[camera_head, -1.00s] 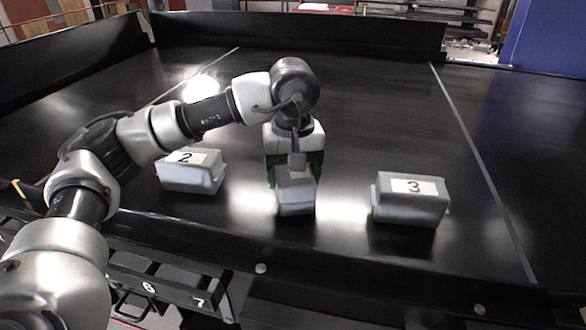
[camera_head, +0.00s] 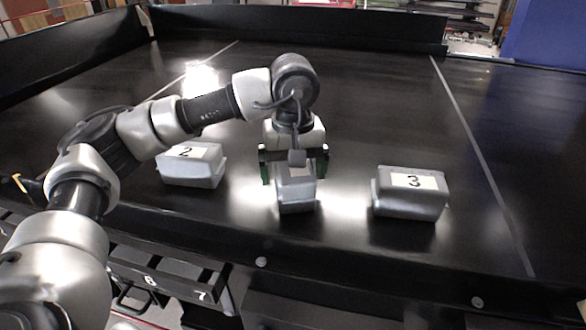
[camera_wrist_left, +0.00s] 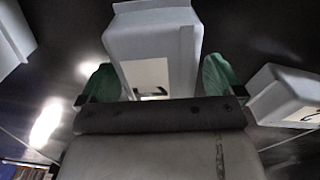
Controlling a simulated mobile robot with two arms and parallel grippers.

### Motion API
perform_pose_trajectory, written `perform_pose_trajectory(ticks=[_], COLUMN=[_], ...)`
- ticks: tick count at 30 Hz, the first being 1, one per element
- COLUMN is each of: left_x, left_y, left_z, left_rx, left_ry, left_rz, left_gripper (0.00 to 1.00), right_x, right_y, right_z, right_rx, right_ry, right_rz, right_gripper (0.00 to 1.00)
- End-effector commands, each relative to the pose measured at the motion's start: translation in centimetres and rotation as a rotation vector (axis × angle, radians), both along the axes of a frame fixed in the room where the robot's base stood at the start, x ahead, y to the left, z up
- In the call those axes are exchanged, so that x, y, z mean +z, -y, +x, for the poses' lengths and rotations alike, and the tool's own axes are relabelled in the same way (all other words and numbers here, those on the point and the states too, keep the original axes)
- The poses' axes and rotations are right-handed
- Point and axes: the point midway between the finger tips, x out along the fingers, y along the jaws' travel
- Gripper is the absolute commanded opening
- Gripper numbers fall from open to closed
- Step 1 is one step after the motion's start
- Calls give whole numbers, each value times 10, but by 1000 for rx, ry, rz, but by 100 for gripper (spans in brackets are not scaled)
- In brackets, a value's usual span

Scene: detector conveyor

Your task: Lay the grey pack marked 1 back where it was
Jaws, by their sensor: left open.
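A grey pack (camera_head: 297,195) lies on the black conveyor surface, between the packs marked 2 and 3. Its white label shows only in part, so I cannot read the whole number; the pack also shows in the left wrist view (camera_wrist_left: 155,45). My left gripper (camera_head: 292,172) is over this pack, pointing down, with its green fingers spread to either side of it. In the left wrist view the green fingers (camera_wrist_left: 159,80) stand apart from the pack's sides with gaps. My right gripper is not in view.
The grey pack marked 2 (camera_head: 192,166) lies to the left, and the grey pack marked 3 (camera_head: 410,193) to the right. Numbered drawers (camera_head: 165,275) are below the front edge. The conveyor (camera_head: 390,105) behind the packs is clear.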

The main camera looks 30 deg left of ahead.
Motion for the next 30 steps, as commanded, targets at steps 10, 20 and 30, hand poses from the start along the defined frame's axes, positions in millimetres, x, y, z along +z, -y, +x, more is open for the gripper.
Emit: perform_pose_trajectory(ticks=[10,20,30], left_x=[72,116,118], left_y=[0,0,0], left_z=[1,1,0], left_rx=[0,-1,-1], left_ry=[8,3,2], left_rz=[-1,-1,-1], left_gripper=[96,96,96], right_x=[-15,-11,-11], right_y=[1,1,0], right_z=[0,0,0], right_rx=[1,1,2], right_ry=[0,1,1], right_rz=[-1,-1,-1], right_gripper=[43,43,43])
